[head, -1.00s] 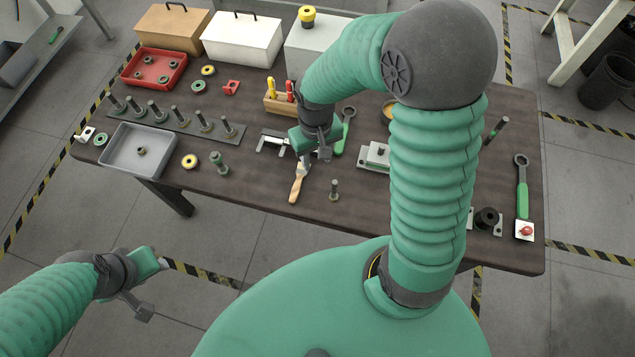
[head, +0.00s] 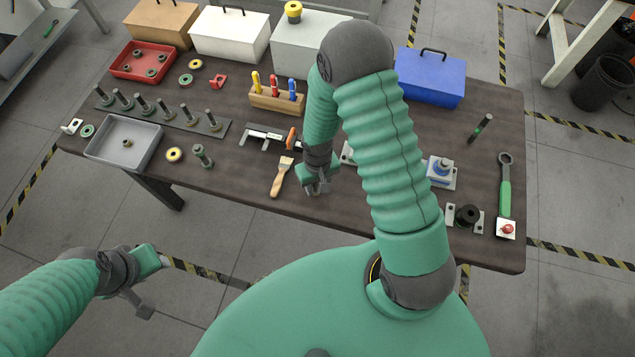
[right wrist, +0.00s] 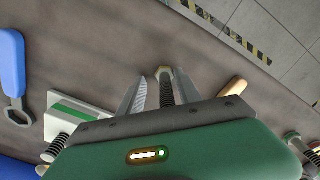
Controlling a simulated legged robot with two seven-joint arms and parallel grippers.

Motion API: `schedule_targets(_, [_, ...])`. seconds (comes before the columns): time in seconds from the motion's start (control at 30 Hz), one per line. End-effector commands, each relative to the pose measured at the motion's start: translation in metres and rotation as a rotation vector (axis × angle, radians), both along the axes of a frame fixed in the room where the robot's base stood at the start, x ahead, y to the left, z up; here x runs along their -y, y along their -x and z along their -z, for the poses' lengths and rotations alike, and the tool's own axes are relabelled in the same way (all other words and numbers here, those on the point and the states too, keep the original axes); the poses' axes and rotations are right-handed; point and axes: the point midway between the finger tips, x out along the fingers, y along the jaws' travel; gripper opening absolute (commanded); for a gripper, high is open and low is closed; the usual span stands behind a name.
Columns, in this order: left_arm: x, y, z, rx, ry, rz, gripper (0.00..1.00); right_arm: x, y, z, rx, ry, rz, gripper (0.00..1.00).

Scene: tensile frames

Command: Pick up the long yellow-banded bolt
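My right gripper (head: 318,188) is low over the front part of the workbench, right of the wooden-handled brush. In the right wrist view its two fingers (right wrist: 162,95) stand apart on either side of an upright threaded bolt (right wrist: 166,87) with a pale tan hex end. A narrow gap seems to show beside the bolt. No yellow band can be made out on it, and in the head view the gripper hides it. My left gripper (head: 142,284) is open and empty, off the bench at lower left.
The brush (head: 282,176) lies just left of my right gripper. A clamp (head: 265,137) and screwdriver rack (head: 276,99) lie behind. A grey tray (head: 98,153) is at the left.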

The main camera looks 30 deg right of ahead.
Motion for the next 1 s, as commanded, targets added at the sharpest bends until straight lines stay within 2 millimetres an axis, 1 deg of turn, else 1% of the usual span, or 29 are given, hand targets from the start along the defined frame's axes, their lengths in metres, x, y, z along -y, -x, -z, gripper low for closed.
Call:
schedule_targets(0.1, [-0.0001,0.0001,0.0002,0.0,0.0,0.0,0.4,-0.0015,0.0001,-0.0009,0.001,0.002,-0.002,0.4])
schedule_targets(0.13, [-0.0001,0.0001,0.0002,0.0,0.0,0.0,0.4,-0.0021,0.0001,-0.0011,0.001,0.002,-0.002,0.37])
schedule_targets(0.4, [-0.0003,0.0001,0.0002,0.0,0.0,-0.001,0.4,-0.0005,0.0003,-0.001,0.001,0.001,-0.001,0.02])
schedule_targets(0.43, [-0.0003,0.0001,0.0002,0.0,0.0,-0.001,0.4,-0.0003,0.0002,-0.0009,0.001,0.0,-0.001,0.0])
schedule_targets(0.87, [-0.0001,0.0,0.0003,0.0,0.0,0.0,0.4,-0.0003,0.0001,-0.002,0.001,0.001,-0.001,0.0])
schedule_targets(1.0, [-0.0001,0.0001,0.0014,0.0,0.0,0.0,0.4,-0.0007,-0.0007,-0.0099,0.003,0.001,-0.001,0.0])
